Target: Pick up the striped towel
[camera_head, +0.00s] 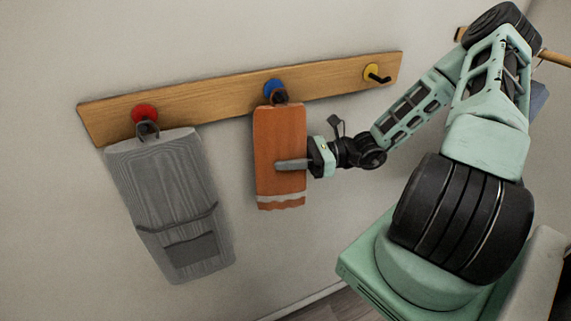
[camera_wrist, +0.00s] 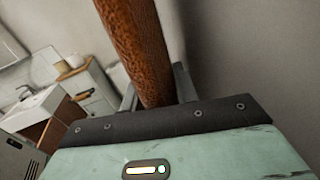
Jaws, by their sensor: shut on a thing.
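An orange towel with a white stripe (camera_head: 279,135) near its lower edge hangs from the blue hook (camera_head: 274,89) on the wooden rail. My gripper (camera_head: 291,165) comes in from the right and is shut on this towel at about mid-height. One finger lies across the towel's front; the other is hidden behind it. In the wrist view the towel (camera_wrist: 137,48) runs edge-on between the two fingers. A grey towel with dark bands (camera_head: 165,195) hangs from the red hook (camera_head: 145,113) to the left, apart from my gripper.
The wooden rail (camera_head: 210,98) is fixed to the wall. The yellow hook (camera_head: 371,73) at its right is empty. The wall below the rail is bare between and beside the towels. A sink (camera_wrist: 35,108) and cabinet (camera_wrist: 92,88) stand in the wrist view's left background.

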